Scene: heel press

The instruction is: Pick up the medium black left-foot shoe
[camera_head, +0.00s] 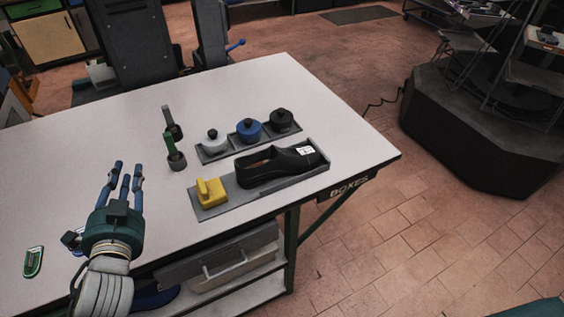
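A black shoe (273,172) lies on a long grey tray (227,199) on the white table, with its opening toward the left and a white label on its right part. I cannot tell its size or which foot it is for. My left gripper (122,178) is over the table to the left of the tray, well apart from the shoe. Its blue fingers are extended and spread, with nothing between them.
A yellow block (210,193) sits at the tray's left end. Behind is a grey holder (229,147) with white, blue and black knobbed pieces. Two upright tools (174,153) stand left of it. A small green item (33,262) lies front left. The table's left is mostly clear.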

